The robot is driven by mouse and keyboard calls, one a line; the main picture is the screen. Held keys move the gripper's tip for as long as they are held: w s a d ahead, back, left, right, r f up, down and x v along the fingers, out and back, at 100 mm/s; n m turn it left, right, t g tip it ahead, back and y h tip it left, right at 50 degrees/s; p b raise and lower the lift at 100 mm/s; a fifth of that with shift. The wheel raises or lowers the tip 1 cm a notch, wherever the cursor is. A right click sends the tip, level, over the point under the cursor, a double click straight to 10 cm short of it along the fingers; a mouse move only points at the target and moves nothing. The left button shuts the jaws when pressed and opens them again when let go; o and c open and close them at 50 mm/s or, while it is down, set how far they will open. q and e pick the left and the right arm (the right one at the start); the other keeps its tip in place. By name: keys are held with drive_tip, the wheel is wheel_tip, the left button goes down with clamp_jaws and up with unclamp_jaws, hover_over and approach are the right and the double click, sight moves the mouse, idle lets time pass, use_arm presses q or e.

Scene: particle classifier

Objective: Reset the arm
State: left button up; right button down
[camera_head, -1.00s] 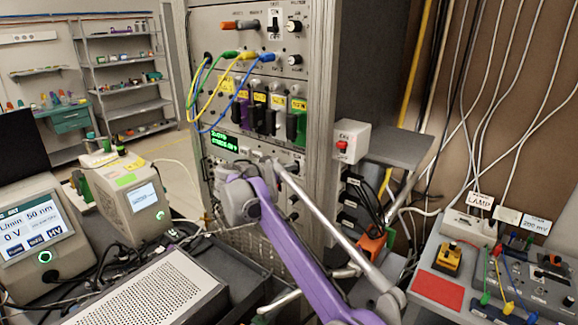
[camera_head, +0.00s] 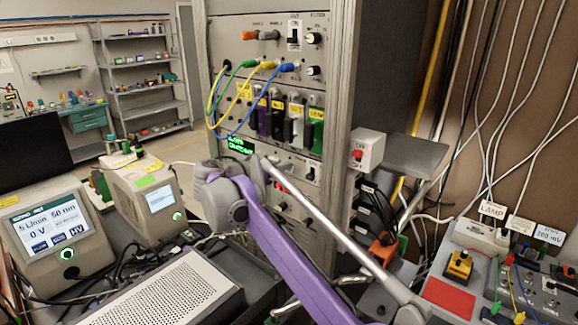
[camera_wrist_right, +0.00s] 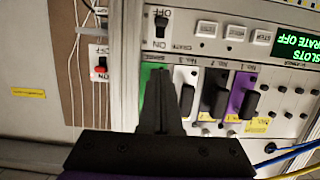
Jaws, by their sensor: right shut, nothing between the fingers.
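My right arm crosses the head view as a purple link (camera_head: 284,252) with a grey wrist joint (camera_head: 224,203) in front of the instrument rack (camera_head: 341,100). The fingertips are hard to make out there. In the right wrist view my right gripper (camera_wrist_right: 159,82) is shut and empty. Its fingers point at the rack front, overlapping the coloured slot modules in the picture. A green module (camera_wrist_right: 150,82), a white one and a purple one (camera_wrist_right: 243,95) show around them. I cannot tell how far the fingertips are from the panel. My left gripper is not in view.
A perforated metal box (camera_head: 160,295) and two instruments with screens (camera_head: 52,232) stand at left. A control panel with a red pad (camera_head: 449,294) is at lower right. Cables hang across the rack front.

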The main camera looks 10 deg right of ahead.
drive_tip(key=shift+s+d, duration=0.1)
drive_tip(key=shift+s, duration=0.05)
drive_tip(key=s+d+f+n+g+y, duration=0.2)
drive_tip(key=s+d+f+n+y, duration=0.15)
drive_tip(key=s+f, duration=0.4)
drive_tip(key=s+d+f+n+g+y, duration=0.15)
drive_tip(key=s+d+f, duration=0.3)
drive_tip(key=s, duration=0.55)
drive_tip(key=s+a+f+n+y, duration=0.2)
drive_tip(key=s+f+y, duration=0.1)
drive_tip(key=s+f, duration=0.6)
drive_tip(key=s+a+f+n+y, duration=0.2)
drive_tip(key=s+f+n+y, duration=0.1)
drive_tip(key=s+f, duration=0.6)
drive_tip(key=shift+s+a+y, duration=0.2)
drive_tip(key=shift+s+y, duration=0.3)
drive_tip(key=shift+s, duration=0.7)
idle(0.4)
